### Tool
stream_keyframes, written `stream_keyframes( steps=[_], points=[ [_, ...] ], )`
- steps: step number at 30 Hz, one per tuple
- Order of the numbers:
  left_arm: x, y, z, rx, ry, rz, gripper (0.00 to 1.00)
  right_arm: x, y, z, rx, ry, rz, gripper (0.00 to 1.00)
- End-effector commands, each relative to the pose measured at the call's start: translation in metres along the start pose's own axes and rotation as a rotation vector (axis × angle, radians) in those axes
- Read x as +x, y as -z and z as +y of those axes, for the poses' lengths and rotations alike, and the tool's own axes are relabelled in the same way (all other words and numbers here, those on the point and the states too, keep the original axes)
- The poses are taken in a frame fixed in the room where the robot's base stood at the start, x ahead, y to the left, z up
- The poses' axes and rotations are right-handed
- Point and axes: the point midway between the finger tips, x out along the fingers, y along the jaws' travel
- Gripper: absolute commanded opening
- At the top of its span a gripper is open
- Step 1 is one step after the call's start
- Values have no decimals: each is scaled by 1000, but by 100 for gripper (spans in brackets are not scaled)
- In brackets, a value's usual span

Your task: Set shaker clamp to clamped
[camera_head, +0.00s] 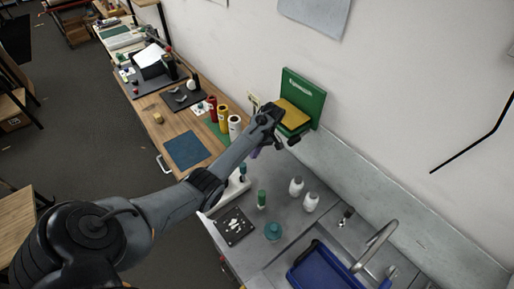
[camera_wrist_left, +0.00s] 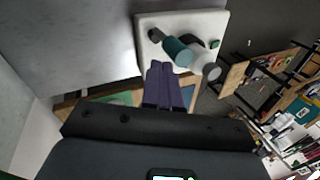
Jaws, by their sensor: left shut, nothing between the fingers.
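The shaker is a white plate-like unit (camera_wrist_left: 215,22) carrying a teal and white cylinder (camera_wrist_left: 183,52) in the left wrist view. A dark knob-like part and a small green patch also show on it. In the head view the white unit (camera_head: 232,192) is partly hidden behind my left arm. My left gripper (camera_head: 255,152) is shut and empty above the bench. Its purple fingers (camera_wrist_left: 160,68) point at the near edge of the unit, close to the cylinder; I cannot tell whether they touch. Which part is the clamp, and its position, I cannot tell. My right gripper is not in view.
White bottles (camera_head: 310,201), a teal jar (camera_head: 273,231) and a dark plate (camera_head: 234,226) stand on the grey counter. A blue basin (camera_head: 325,268) and tap lie at the right. Red, yellow and white containers (camera_head: 223,118) stand on the wooden bench. A green stand (camera_head: 303,98) is by the wall.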

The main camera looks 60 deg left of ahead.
Motion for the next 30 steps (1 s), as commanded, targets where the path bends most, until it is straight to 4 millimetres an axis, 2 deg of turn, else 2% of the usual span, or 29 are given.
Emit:
stream_keyframes(
  steps=[6,12,25,30],
  points=[
    [30,-1,-1,-1,3,-2,0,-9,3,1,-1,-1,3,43],
    [45,-1,0,1,1,-1,0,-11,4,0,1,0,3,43],
    [48,-1,0,0,0,0,0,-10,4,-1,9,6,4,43],
    [44,-4,10,7,-36,9,0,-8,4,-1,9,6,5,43]
  ],
)
